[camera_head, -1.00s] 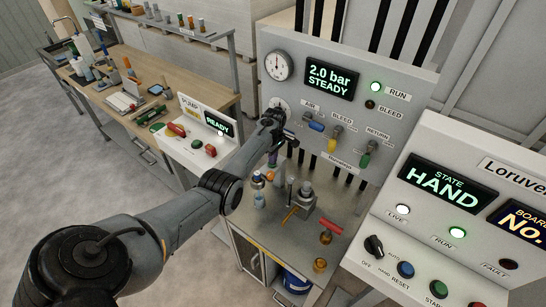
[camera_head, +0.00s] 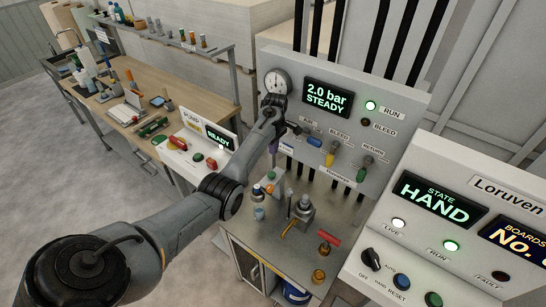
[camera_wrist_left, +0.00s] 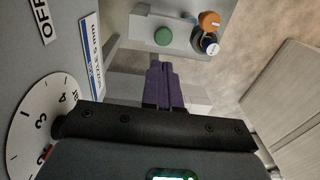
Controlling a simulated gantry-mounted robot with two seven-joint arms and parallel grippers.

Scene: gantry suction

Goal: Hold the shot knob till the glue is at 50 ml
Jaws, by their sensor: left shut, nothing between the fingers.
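My left gripper (camera_head: 272,146) hangs in front of the left part of the grey valve panel, above the small bench. In the left wrist view its purple fingers (camera_wrist_left: 163,85) are shut, with nothing between them. Beyond them are a green round knob or button (camera_wrist_left: 164,36), an orange knob (camera_wrist_left: 209,20) and a blue-and-white round piece (camera_wrist_left: 209,44), all apart from the fingertips. I cannot tell which is the shot knob. No glue volume reading is legible. My right gripper is not in view.
The valve panel has blue (camera_head: 314,141), yellow (camera_head: 330,159) and green (camera_head: 361,174) levers. Its display (camera_head: 328,97) reads 2.0 bar STEADY. A metal fixture (camera_head: 303,207) and a red-handled piece (camera_head: 328,243) stand on the bench. The control console (camera_head: 440,205) reads HAND.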

